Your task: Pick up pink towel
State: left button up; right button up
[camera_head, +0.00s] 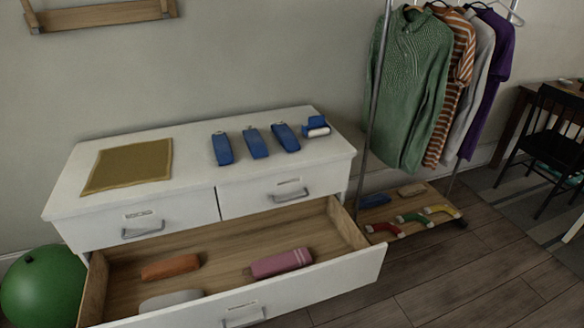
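A rolled pink towel (281,263) with pale stripes near its right end lies in the open lower drawer (220,247) of a white dresser. It rests on the wooden drawer bottom, right of the middle, close behind the drawer front. An orange-brown rolled item (170,267) lies to its left, apart from it. A grey rolled item (171,301) lies nearer the front left, partly hidden by the drawer front. Neither of my grippers shows in the head view.
The dresser top (190,150) holds a mustard cloth (129,166) and several blue items (255,143). A clothes rack with a low shelf (398,235) stands to the right. A green ball (43,287) lies at left. Floor (470,265) at lower right is clear.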

aim_at(286, 262)
jog(key=i+l, duration=0.2)
jog(key=i, duration=0.2)
jog(key=i+l, duration=0.25)
jog(key=i, duration=0.2)
